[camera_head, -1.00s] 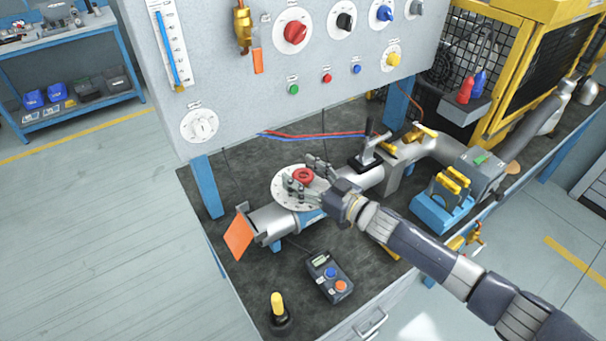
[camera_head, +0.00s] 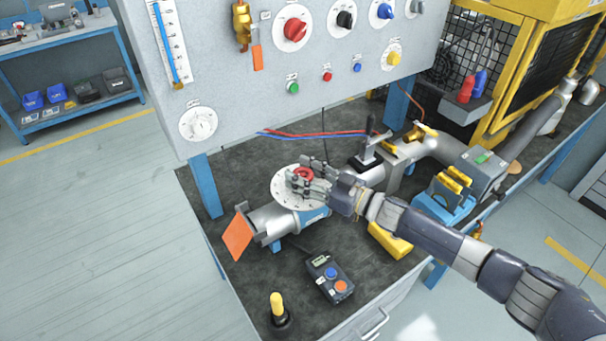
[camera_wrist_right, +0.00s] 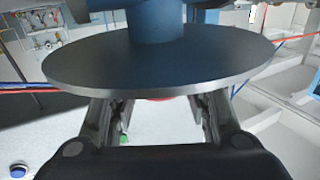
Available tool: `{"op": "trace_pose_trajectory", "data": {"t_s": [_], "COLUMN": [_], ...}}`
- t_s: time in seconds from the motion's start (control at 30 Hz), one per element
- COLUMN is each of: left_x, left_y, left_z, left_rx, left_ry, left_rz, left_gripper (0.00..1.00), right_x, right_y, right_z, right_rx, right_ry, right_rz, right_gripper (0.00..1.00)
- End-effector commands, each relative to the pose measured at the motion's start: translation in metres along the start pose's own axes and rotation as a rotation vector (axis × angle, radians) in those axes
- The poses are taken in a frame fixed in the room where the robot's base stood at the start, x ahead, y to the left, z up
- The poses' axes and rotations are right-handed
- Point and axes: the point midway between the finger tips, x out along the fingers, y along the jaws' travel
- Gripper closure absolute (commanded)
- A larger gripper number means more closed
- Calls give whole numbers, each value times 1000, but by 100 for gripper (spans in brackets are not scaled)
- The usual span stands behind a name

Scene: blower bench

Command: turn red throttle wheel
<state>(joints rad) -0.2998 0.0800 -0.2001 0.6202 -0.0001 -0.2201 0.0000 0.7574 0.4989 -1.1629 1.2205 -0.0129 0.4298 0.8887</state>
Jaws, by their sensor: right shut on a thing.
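The red throttle wheel (camera_head: 304,173) sits on a round white dial plate (camera_head: 282,190) on top of the grey pipe of the blower. My right gripper (camera_head: 302,181) is at the wheel, with its fingers around it and shut on it; the fingers hide part of the wheel. In the right wrist view, the two fingers (camera_wrist_right: 160,120) lie below the edge of a grey disc (camera_wrist_right: 160,72), and only a thin red sliver of the wheel (camera_wrist_right: 155,99) shows between them. My left gripper is in neither view.
A grey panel (camera_head: 240,95) with several knobs stands behind the wheel. An orange flap (camera_head: 238,236) is at the pipe's left end. A control box (camera_head: 330,279) and a yellow-topped stick (camera_head: 277,304) stand in front. A yellow block (camera_head: 391,241) lies under my right arm.

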Motion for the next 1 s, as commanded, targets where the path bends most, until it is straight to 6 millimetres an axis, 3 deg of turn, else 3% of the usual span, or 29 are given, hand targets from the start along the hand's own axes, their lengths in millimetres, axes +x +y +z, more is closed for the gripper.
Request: {"op": "trace_pose_trajectory", "data": {"t_s": [0.03,0.1,0.13,0.57,1.0], "left_x": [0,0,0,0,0], "left_y": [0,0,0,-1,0], "left_z": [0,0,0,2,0], "left_rx": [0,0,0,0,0], "left_ry": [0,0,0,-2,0], "left_rz": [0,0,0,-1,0], "left_gripper": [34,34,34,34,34], "right_x": [0,0,0,-7,-93], "right_y": [0,0,0,1,1], "right_z": [0,0,0,1,1], "right_rx": [0,0,0,0,0], "right_ry": [0,0,0,-1,-3], "right_rz": [1,1,1,2,3], "right_gripper": [53,37,34,34,34]}}
